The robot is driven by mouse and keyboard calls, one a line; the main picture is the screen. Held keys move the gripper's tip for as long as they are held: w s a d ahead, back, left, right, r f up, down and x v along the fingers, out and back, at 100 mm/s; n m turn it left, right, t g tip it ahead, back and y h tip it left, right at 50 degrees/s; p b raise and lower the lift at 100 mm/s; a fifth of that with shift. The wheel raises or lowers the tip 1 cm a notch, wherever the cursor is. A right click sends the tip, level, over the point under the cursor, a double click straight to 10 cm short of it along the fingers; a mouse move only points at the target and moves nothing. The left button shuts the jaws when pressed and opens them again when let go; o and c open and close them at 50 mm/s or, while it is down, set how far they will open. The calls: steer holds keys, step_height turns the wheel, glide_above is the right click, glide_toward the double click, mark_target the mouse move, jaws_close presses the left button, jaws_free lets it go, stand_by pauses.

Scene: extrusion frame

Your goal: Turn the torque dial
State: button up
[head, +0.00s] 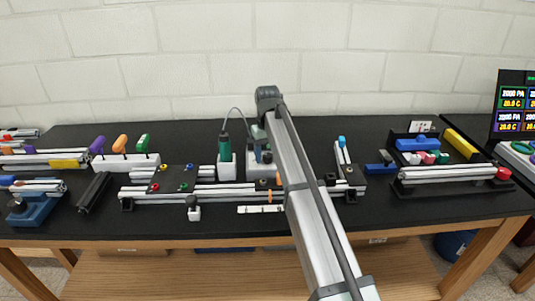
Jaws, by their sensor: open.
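A white and grey box (252,168) stands at the middle back of the bench, joined by a thin cable to a green electric screwdriver (224,147) in a white holder. No torque dial can be made out clearly; it may be on this box, whose upper part is partly covered by my arm. My gripper (260,147) points down from the arm's end, right over the box. It is open, with nothing seen between its fingers. It is too small here to tell whether it touches the box.
An extrusion frame (225,191) with a dark plate (176,179) lies in front of the box. Orange, purple and green-handled tools stand in a white rack (125,163) at left. A dark tray (455,185) of parts is at right.

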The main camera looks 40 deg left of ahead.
steer(key=shift+c, duration=0.3)
steer(key=c, duration=1)
steer(key=shift+m, duration=0.3)
steer(key=shift+w+m, duration=0.1)
steer(key=shift+m, duration=3)
steer(key=o, duration=1.1)
steer(key=shift+c, duration=0.2)
